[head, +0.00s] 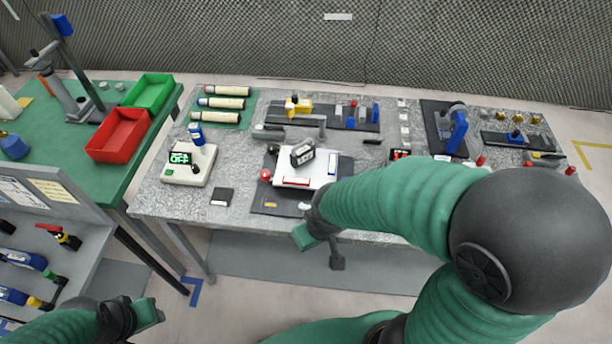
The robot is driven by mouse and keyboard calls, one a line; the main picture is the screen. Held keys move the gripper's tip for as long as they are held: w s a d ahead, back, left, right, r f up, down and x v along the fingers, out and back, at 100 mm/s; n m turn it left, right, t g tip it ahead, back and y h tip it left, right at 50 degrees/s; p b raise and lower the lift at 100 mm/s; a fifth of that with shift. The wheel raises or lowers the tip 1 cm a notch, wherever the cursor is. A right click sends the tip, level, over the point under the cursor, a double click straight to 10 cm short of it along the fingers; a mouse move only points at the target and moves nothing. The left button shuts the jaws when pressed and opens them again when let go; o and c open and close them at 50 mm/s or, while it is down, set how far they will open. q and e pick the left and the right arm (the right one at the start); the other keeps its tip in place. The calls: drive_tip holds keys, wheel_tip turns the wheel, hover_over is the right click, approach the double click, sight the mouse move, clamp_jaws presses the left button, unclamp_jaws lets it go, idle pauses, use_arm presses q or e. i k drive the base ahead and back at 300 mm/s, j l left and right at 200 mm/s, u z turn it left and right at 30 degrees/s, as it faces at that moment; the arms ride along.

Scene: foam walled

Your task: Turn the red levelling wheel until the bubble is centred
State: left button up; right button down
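A small red wheel (265,175) sits at the left edge of a white tilting plate (322,171) on a dark base (268,200). A dark boxy instrument with a pale face (302,153) stands on the plate. A red-and-white strip (297,181) lies along its front; the bubble is too small to make out. My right gripper (303,237) is in front of the bench edge, below and right of the wheel, apart from it. My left gripper (150,313) is low at the left, far from the wheel. I cannot tell whether either gripper is open.
The grey speckled bench (160,205) also holds a white box with a green display (188,166), a small black block (221,197) and several tools at the back. Red (118,135) and green (150,92) bins stand on the left table. My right arm covers the bench's front right.

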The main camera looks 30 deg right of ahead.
sight(265, 175)
drive_tip(key=l+u, duration=0.35)
drive_tip(key=i+l+u, duration=0.1)
drive_tip(key=l+u, duration=0.6)
